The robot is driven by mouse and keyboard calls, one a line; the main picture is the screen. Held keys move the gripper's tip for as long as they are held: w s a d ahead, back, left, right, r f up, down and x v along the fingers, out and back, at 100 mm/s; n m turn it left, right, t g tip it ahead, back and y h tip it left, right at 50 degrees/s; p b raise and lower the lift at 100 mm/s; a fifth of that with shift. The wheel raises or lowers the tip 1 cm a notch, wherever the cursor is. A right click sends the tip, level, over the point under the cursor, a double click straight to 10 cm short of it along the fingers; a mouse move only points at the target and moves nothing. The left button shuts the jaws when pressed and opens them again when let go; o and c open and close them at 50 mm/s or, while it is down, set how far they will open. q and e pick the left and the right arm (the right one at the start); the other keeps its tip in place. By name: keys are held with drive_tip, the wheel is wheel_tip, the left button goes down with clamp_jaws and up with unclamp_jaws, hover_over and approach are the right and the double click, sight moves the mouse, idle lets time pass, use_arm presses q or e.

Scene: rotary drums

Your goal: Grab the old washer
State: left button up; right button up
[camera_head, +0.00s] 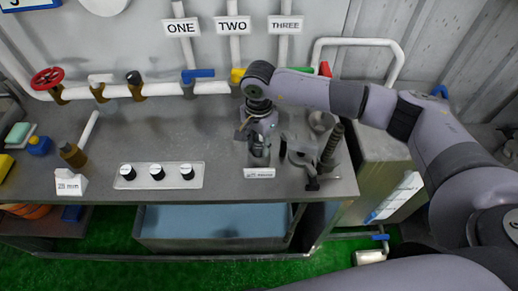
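My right gripper (259,150) points down over the right part of the grey workbench (225,137), just behind a small white label plate (259,173). Its fingers are small and dark here, and I cannot tell whether they are open or shut. I cannot make out an old washer; it may be hidden at or below the fingers. My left gripper is not in view.
A grey clamp-like fixture (301,149) and a dark threaded post (332,146) stand close right of the gripper. A three-knob panel (158,175) lies left. Pipes with coloured valves (198,75) run behind. The bench's middle is clear.

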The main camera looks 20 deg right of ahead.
drive_tip(key=c, duration=0.5)
drive_tip(key=shift+r, duration=0.1)
